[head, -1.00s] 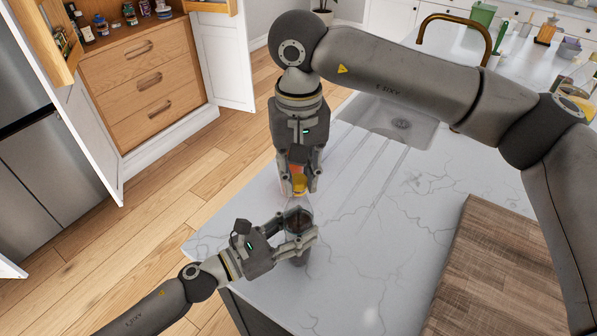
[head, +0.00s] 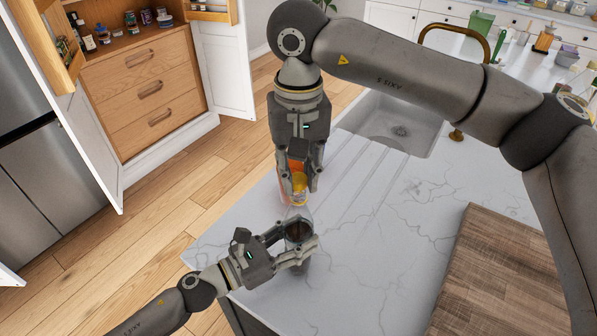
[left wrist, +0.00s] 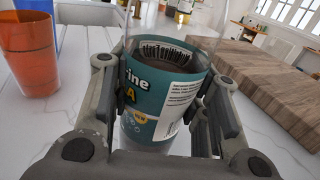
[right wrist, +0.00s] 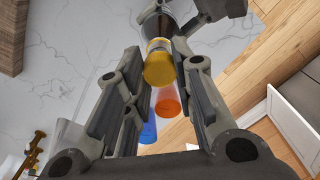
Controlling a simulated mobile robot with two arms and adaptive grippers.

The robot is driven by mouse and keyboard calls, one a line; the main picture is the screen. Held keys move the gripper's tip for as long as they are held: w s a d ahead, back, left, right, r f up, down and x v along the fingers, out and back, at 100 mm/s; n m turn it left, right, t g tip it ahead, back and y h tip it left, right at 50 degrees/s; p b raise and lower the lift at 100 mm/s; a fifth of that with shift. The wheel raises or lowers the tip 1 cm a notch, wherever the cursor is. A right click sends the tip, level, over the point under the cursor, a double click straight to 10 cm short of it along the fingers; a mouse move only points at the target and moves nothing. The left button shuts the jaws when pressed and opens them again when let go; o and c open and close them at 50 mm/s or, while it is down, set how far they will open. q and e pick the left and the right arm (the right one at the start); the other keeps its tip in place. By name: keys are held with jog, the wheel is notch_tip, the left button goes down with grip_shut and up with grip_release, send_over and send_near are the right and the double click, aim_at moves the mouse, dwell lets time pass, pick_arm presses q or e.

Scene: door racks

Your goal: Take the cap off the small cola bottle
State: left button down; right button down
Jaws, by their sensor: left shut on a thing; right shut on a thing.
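The small cola bottle (head: 299,229) stands upright at the counter's near edge. It has a teal label (left wrist: 142,105), a clear upper part and dark contents. My left gripper (head: 305,246) is shut around its body, with a finger on each side of the label in the left wrist view. The yellow cap (right wrist: 158,66) is above the bottle, between the fingers of my right gripper (head: 300,190), which points down and is shut on it. The cap lines up with the bottle's neck; I cannot tell whether they touch.
An orange cup (left wrist: 29,52) and a blue cup (right wrist: 148,131) stand close behind the bottle. A wooden cutting board (head: 490,275) lies at the right. The sink (head: 395,125) is beyond my right gripper. The white counter between is clear.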

aim_at(299, 177)
jog(key=shift+r, duration=1.8)
pick_arm(q)
jog(key=c, duration=0.7)
grip_release()
jog(key=shift+a, duration=0.1)
